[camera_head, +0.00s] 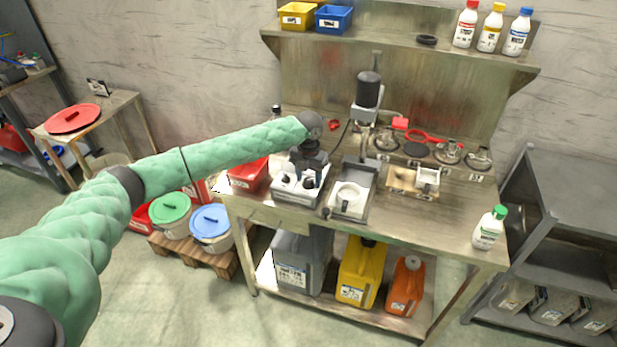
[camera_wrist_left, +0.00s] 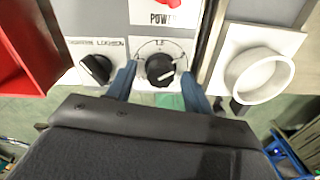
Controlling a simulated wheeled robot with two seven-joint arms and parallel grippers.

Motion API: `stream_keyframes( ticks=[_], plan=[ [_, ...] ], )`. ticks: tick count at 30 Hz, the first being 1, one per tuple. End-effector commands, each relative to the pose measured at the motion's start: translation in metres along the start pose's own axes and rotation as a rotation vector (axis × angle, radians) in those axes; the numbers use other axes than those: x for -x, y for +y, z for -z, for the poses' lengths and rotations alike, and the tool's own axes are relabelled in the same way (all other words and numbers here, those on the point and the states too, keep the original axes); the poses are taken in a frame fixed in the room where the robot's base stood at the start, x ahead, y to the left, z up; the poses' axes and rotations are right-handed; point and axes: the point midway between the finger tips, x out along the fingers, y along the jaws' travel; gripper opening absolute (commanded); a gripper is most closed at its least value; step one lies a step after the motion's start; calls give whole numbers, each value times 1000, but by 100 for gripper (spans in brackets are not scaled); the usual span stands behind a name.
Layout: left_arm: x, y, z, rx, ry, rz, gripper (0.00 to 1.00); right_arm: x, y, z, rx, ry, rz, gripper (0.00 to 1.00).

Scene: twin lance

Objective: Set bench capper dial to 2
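The bench capper is a light control box (camera_head: 286,194) on the workbench, with two black knobs on its front. In the left wrist view the dial (camera_wrist_left: 160,70) is a round black knob with a white pointer line, inside a printed scale with "1.5" at its top. My left gripper (camera_wrist_left: 160,88) has its two blue-grey fingers on either side of this dial, with small gaps showing; it is open. In the head view the dark left gripper (camera_head: 309,160) is over the box. My right gripper is not in view.
A second black knob (camera_wrist_left: 96,68) with a "LOOSEN" label sits left of the dial. A "POWER" label (camera_wrist_left: 166,18) is above. A red bin (camera_head: 248,174) stands left of the box. A grey tray with a white ring (camera_head: 349,196) stands close on the right.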

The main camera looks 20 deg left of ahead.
Motion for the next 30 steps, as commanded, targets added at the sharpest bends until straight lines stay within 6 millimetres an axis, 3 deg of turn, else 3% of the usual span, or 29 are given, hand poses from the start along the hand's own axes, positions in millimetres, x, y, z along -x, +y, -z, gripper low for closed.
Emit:
stream_keyframes(
  ticks=[8,11,21,30],
  plan=[
    [5,0,0,-1,1,0,52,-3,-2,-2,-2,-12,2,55],
    [15,0,0,-1,0,1,52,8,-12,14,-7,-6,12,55],
    [61,0,-1,0,-1,0,52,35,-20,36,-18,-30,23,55],
    [78,0,0,0,1,1,52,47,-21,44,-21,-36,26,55]
  ],
)
